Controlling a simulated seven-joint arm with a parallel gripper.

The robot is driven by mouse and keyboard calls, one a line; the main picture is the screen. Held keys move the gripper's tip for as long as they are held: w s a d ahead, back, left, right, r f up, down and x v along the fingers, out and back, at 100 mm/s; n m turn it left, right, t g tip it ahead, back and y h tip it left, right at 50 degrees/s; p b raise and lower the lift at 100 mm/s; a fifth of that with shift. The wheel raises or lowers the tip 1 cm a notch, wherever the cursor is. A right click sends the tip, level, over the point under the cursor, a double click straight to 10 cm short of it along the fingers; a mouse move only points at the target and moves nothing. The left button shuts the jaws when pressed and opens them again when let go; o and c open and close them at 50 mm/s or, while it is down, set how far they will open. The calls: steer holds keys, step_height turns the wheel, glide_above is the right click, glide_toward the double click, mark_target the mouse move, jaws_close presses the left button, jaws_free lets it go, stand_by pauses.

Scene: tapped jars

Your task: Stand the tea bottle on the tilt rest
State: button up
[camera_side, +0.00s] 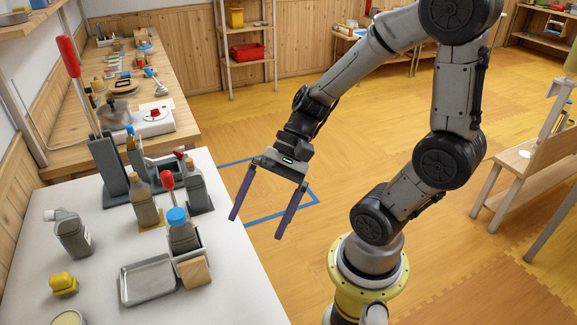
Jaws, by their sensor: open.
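Several grey bottles stand on the white table. One has a blue cap (181,237) and sits in a metal holder (204,243) behind a wooden block. A dark one (195,187) stands on a dark flat base, and a grey-capped one (74,237) stands apart at the left. I cannot tell which is the tea bottle, nor which support is the tilt rest. My gripper (256,228) is open and empty, fingers pointing down, right of the table edge and apart from all bottles.
A metal tray (147,281) lies beside the wooden block (194,272). A yellow object (63,284) lies at the front left. A tall dark holder (110,170) with a red-handled tool (76,75) rises at the back.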

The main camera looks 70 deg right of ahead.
steer(key=s+d+r+n+t+h, duration=0.3)
steer(key=d+r+n+h, duration=0.4)
steer(key=n, duration=0.6)
steer(key=shift+s+r+n+h, duration=0.3)
steer(key=shift+s+r+h, duration=0.1)
steer(key=shift+s+h, duration=0.3)
